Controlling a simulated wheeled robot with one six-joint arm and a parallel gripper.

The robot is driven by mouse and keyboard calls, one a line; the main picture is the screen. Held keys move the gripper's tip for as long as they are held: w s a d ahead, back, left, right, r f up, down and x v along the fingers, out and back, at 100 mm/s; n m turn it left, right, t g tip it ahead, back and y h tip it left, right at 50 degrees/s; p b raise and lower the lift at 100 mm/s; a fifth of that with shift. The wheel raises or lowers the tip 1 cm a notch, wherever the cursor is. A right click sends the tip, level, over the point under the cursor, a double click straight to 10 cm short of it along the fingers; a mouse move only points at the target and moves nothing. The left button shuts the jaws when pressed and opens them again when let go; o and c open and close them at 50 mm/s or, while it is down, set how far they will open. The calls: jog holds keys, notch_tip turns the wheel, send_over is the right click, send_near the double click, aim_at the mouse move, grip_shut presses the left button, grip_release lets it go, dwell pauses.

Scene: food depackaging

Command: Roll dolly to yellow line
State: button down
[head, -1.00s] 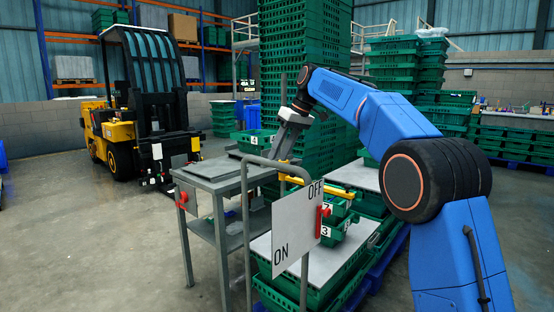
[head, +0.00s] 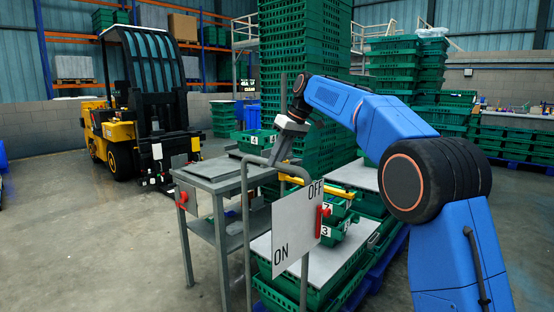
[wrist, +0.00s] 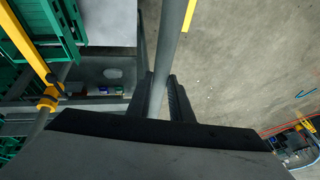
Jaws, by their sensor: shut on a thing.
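In the wrist view my gripper (wrist: 162,98) is shut on a grey tube (wrist: 172,45), which runs up between the fingers.
The ON/OFF sign (head: 297,228) stands in front. A yellow bar (head: 318,184) crosses above green crates (head: 300,285) at the right. Tall green crate stacks (head: 305,60) stand behind. A yellow forklift (head: 120,130) is at back left. The floor (head: 90,235) at left is open.

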jog(key=s+a, duration=1.2)
jog(key=s, duration=0.3)
jog(key=s+a, duration=1.2)
jog(key=s, duration=0.4)
jog(key=shift+s+a, duration=0.25)
jog(key=shift+a, duration=0.05)
jog(key=c, duration=1.6)
grip_release()
jog(key=shift+r, duration=0.1)
jog(key=v, duration=1.7)
jog(key=shift+d+r, duration=0.1)
jog(key=shift+d, duration=0.05)
